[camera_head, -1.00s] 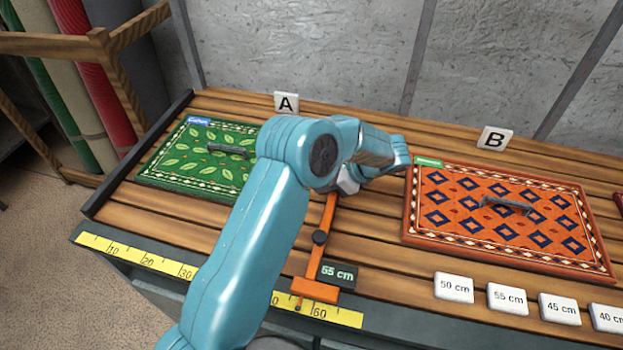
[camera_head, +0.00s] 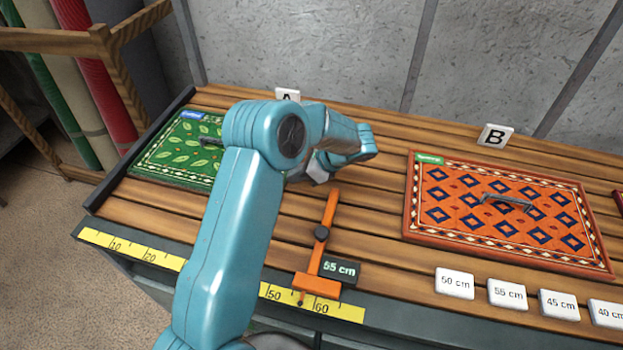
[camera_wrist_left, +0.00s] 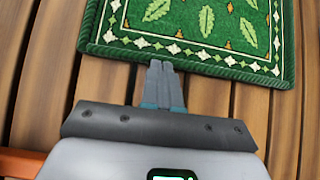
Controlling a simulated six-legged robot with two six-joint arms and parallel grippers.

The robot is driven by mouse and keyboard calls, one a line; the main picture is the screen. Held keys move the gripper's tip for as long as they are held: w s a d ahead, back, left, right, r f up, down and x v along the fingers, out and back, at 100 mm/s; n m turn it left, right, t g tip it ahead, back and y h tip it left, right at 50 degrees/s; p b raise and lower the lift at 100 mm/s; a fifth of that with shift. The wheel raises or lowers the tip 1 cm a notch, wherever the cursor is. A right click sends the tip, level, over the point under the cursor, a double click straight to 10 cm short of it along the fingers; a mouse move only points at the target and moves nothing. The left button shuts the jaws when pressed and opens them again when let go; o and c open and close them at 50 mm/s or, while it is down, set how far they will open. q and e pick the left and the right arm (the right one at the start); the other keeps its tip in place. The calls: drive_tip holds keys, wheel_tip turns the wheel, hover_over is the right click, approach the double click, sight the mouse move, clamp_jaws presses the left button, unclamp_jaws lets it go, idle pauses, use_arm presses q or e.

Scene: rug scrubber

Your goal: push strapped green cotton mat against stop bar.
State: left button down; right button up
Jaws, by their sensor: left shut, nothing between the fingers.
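The green cotton mat (camera_head: 165,165) has leaf patterns, a patterned border and a blue label. It lies flat at the left of the slatted bench, partly hidden by my left arm. Its dark strap handle (camera_head: 210,143) shows only in part. The dark stop bar (camera_head: 150,135) runs along the bench's left end, with a narrow strip of wood between it and the mat. In the left wrist view my left gripper (camera_wrist_left: 160,66) is shut and empty, its fingertips at the edge of the mat (camera_wrist_left: 205,38), seemingly touching.
An orange patterned mat (camera_head: 450,225) lies at the right by sign B (camera_head: 495,136). An orange slider (camera_head: 316,285) marked 55 cm crosses the bench near the yellow ruler (camera_head: 150,255). White length tags (camera_head: 455,283) stand at the front right.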

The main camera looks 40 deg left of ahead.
use_arm(q)
drive_tip(key=v, duration=1.6)
drive_tip(key=shift+b, duration=0.35)
drive_tip(key=shift+d+r, duration=0.1)
drive_tip(key=shift+d, duration=0.1)
